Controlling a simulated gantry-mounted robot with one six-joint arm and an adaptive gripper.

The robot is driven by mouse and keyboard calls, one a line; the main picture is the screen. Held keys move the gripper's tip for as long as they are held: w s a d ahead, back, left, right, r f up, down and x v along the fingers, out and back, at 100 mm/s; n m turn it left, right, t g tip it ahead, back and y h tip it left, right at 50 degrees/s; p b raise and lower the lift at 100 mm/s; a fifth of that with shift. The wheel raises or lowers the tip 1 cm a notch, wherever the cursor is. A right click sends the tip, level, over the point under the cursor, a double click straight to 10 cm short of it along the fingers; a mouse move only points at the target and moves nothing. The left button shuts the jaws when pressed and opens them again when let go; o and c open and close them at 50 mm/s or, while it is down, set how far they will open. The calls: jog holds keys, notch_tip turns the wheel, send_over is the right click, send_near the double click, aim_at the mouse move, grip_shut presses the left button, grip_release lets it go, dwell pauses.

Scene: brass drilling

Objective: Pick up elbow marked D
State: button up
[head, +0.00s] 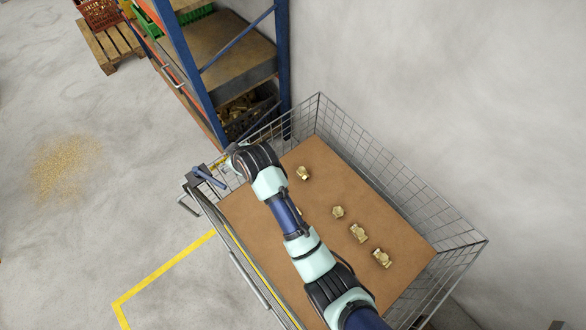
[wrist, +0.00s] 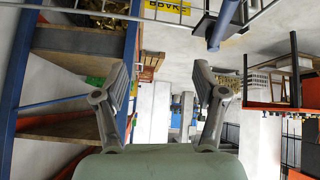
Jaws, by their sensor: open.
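Several small brass fittings lie on the brown board in the wire basket in the head view. One fitting (head: 303,173) is nearest the shelf, another (head: 338,212) is near the middle, and two more (head: 358,233) (head: 382,258) lie towards the lower right. A further piece is partly hidden beside my arm. Letter marks are too small to read, so I cannot tell which is the elbow marked D. My gripper (wrist: 162,72) is open and empty in the wrist view, pointing out into the room. No fitting on the board shows between its fingers.
The wire basket (head: 438,205) has raised mesh walls around the board (head: 335,165). A blue-framed shelf (head: 235,45) stands close behind it, and a blue handle-like part (head: 210,178) sits at its left rim. A wall bounds the right; open floor lies left.

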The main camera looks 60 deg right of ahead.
jog(key=s+d+f+m+g+b, duration=0.1)
jog(key=s+d+f+b, duration=0.2)
jog(key=d+f, duration=0.5)
jog(key=s+d+f+g+b, duration=0.15)
jog(key=d+f+b, duration=0.3)
jog(key=f, duration=0.55)
jog(key=m+g+y+b, duration=0.1)
jog(key=m+b, duration=0.1)
jog(key=b, duration=0.2)
send_near(303, 170)
jog(key=x, duration=0.2)
jog(key=shift+w+d+f, duration=0.1)
jog(key=shift+d+f, duration=0.1)
jog(key=shift+f, duration=0.05)
jog(key=shift+b+x, duration=1.15)
jog(key=shift+x, duration=0.2)
jog(key=b+x, duration=0.1)
jog(key=b, duration=0.1)
jog(key=b+x, duration=0.1)
jog(key=x, duration=0.1)
jog(key=b+x, duration=0.2)
jog(key=shift+a+f+b, duration=0.2)
jog(key=shift+a+b, duration=0.1)
jog(key=shift+r, duration=0.15)
grip_shut()
